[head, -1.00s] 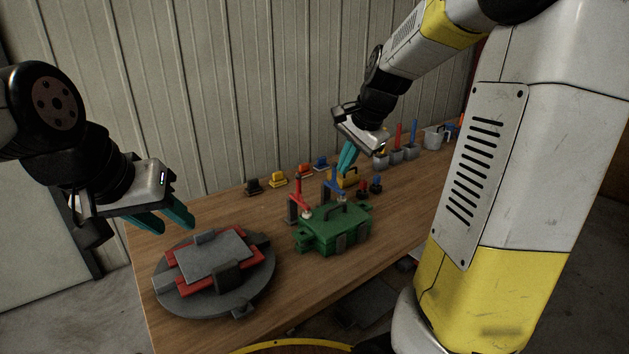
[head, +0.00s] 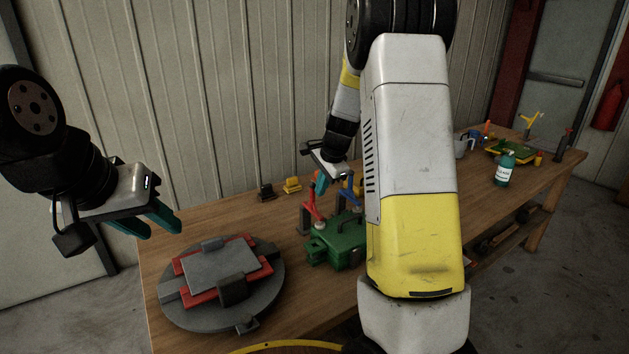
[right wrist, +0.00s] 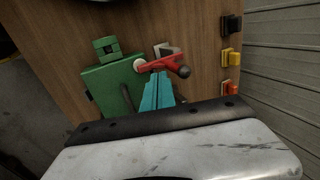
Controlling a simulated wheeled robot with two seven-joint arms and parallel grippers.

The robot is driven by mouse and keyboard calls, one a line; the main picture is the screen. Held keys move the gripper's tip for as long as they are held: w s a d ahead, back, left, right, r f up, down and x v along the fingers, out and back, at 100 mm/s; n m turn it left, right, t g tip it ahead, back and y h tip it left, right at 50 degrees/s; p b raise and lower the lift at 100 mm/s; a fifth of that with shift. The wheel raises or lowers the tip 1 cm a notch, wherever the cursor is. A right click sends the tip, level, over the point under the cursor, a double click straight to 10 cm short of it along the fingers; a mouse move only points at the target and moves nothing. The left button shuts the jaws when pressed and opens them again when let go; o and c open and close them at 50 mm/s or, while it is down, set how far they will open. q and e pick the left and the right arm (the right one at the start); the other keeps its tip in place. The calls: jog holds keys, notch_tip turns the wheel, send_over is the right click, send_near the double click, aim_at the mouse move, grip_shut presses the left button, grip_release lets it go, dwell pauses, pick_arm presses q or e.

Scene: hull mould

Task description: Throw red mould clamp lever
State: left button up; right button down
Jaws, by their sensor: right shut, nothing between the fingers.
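The green mould (head: 337,243) sits on the workbench, partly hidden by my right arm. The red clamp lever (head: 312,205) stands at its left rear side. In the right wrist view the red lever (right wrist: 160,65) has a dark knob (right wrist: 184,71) and lies across just beyond my fingertips. My right gripper (head: 320,186) is shut and empty, close to the red lever; its teal fingers also show in the right wrist view (right wrist: 158,80). I cannot tell whether they touch the lever. My left gripper (head: 163,228) is open and empty, above the bench's left end.
A round grey turntable (head: 178,312) with a red and grey mould stands front left. A blue lever (head: 341,190) is just right of the red one. Black (head: 266,191) and yellow (head: 292,185) small clamps sit along the back edge. A teal bottle (head: 504,170) stands far right.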

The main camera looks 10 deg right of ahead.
jog(key=shift+w+a, duration=0.3)
jog(key=shift+w, duration=0.55)
